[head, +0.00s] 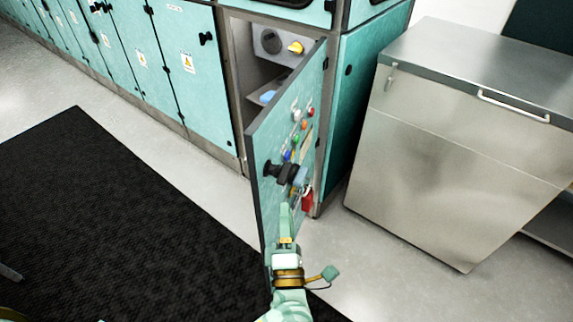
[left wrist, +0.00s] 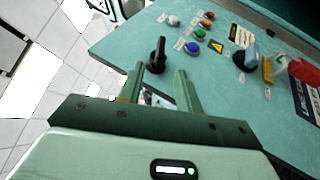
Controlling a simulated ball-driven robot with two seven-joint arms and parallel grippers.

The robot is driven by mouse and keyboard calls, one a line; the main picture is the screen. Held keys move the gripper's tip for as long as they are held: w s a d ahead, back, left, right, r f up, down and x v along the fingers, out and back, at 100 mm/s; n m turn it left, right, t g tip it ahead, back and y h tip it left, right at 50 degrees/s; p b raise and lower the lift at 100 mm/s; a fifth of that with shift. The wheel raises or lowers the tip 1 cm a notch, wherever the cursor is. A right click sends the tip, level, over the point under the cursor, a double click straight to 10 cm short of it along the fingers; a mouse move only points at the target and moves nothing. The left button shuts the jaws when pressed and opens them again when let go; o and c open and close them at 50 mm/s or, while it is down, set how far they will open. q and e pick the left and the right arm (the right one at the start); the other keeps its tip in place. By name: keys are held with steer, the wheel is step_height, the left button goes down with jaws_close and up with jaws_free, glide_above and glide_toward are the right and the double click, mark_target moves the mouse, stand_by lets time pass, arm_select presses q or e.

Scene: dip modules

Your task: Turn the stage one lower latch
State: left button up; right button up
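A teal cabinet door (head: 268,140) stands swung open, its outer face carrying a row of coloured buttons. A black latch handle (head: 271,170) sticks out near the door's free edge; it also shows in the left wrist view (left wrist: 157,52). Which latch carries the stage one lower label cannot be read. My left gripper (head: 287,212) is in front of the door, below this handle. In the left wrist view my left gripper (left wrist: 158,77) is open, its fingers apart, with the black handle just beyond and between the tips. Contact cannot be told. My right gripper does not show.
A blue-grey rotary handle (left wrist: 250,54), a yellow part (left wrist: 268,70) and a red piece (left wrist: 304,70) project from the panel right of the black handle. A steel cabinet (head: 440,165) stands at the right. A black mat (head: 110,220) lies on the floor at left.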

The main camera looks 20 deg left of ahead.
mark_target(284, 164)
arm_select(q)
steer(key=x, duration=1.2)
steer(key=shift+w, duration=0.1)
jaws_close()
